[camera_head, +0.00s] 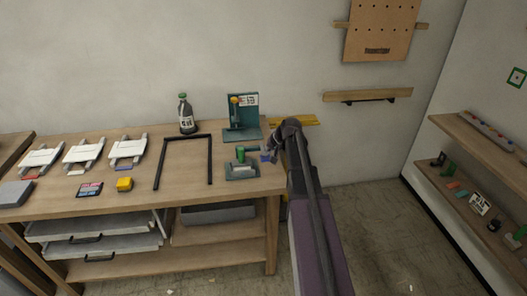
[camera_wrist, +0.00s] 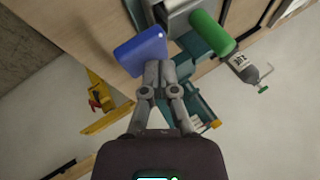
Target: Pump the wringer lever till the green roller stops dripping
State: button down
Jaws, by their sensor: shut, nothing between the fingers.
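The wringer (camera_head: 242,172) stands near the right end of the wooden bench, with a green roller (camera_head: 240,155) at its left. The roller also shows at the top of the wrist view (camera_wrist: 212,32). A blue pad (camera_head: 265,157), which looks like the lever's end, is at the wringer's right; it is large in the wrist view (camera_wrist: 140,52). My gripper (camera_wrist: 160,66) is shut and empty, its fingertips at the blue pad's lower right edge. I cannot tell whether they touch it. No drip can be made out.
A teal stand (camera_head: 241,133) with a yellow knob is behind the wringer. A dark bottle (camera_head: 186,115), a black frame (camera_head: 183,138) and a yellow block (camera_head: 124,184) are further left. A yellow object (camera_wrist: 100,103) is beyond the bench's end. A shelf unit (camera_head: 480,180) is at right.

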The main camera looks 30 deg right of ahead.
jog(key=shift+w+d+r+p, duration=0.1)
jog(key=shift+w+r+p, duration=0.1)
jog(key=shift+r+p, duration=0.55)
jog(key=shift+w+r+p, duration=0.2)
jog(key=shift+r+p, duration=0.4)
jog(key=shift+r, duration=0.15)
jog(key=shift+w+d+r+p, duration=0.1)
jog(key=shift+w+r+p, duration=0.1)
jog(key=shift+r+p, duration=0.6)
jog(key=shift+w+d+r+p, duration=0.1)
jog(key=shift+w+r+p, duration=0.1)
jog(key=shift+r+p, duration=0.65)
jog(key=shift+w+r+p, duration=0.2)
jog(key=shift+r+p, duration=0.55)
jog(key=shift+r, duration=0.05)
jog(key=s+a+f+n+g+h, duration=0.1)
jog(key=s+a+f+n+g, duration=0.1)
jog(key=s+a, duration=1)
jog(key=s+a+f+n+g+h+b, duration=0.1)
jog(key=s+a+f+n+g+h, duration=0.1)
jog(key=s+a, duration=0.9)
jog(key=s+n+g, duration=0.1)
jog(key=s+g, duration=0.1)
jog(key=s, duration=0.1)
jog(key=shift+a+f+n+h, duration=0.3)
jog(key=shift+a+f+n, duration=0.05)
jog(key=shift+f+n, duration=0.05)
jog(key=shift+w, duration=0.1)
